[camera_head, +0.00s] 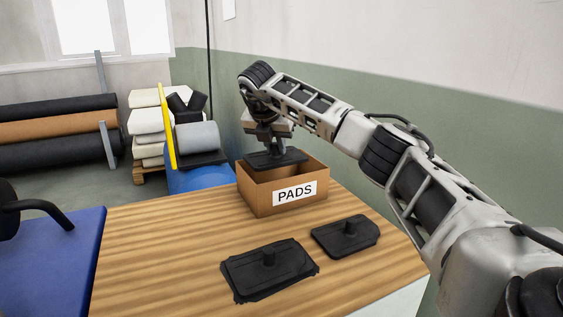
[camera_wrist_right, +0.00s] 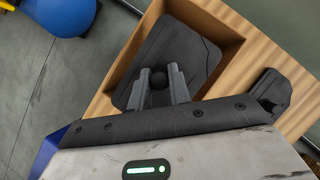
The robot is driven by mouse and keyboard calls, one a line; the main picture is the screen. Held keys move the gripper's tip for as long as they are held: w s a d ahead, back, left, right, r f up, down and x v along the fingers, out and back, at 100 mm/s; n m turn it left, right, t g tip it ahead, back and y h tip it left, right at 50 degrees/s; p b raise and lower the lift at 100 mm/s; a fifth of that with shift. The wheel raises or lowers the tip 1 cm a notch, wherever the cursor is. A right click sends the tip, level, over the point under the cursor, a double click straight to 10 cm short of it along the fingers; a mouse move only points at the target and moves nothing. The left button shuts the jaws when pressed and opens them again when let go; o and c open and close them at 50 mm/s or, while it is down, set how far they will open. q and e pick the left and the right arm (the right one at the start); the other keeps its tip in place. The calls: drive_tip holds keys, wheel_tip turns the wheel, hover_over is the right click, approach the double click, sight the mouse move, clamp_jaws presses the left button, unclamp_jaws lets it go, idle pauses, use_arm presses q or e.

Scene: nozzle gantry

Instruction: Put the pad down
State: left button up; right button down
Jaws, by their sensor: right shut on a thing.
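My right gripper (camera_head: 268,138) is shut on the knob of a black pad (camera_head: 276,159). It holds the pad over the opening of a brown box labelled PADS (camera_head: 257,200), at about the height of the rim. In the right wrist view the gripper (camera_wrist_right: 158,82) grips the round knob, and the pad (camera_wrist_right: 188,52) lies flat within the outline of the box (camera_wrist_right: 229,50). I cannot tell whether the pad touches the box. My left gripper is not in view.
Two more black pads with knobs, a larger one (camera_head: 285,272) and a smaller one (camera_head: 345,236), lie on the wooden table (camera_head: 150,250) in front of the box. A blue surface (camera_head: 45,265) is at the left. Rolls (camera_head: 55,130) lie on the floor behind.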

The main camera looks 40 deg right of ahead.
sight(279, 156)
drive_tip(key=shift+d+f, duration=1)
drive_tip(key=shift+f, duration=0.15)
wheel_tip(279, 156, down, 3)
drive_tip(key=shift+r, duration=0.15)
drive_tip(key=shift+f, duration=0.25)
drive_tip(key=shift+f, duration=0.55)
drive_tip(key=c, duration=1.3)
unclamp_jaws()
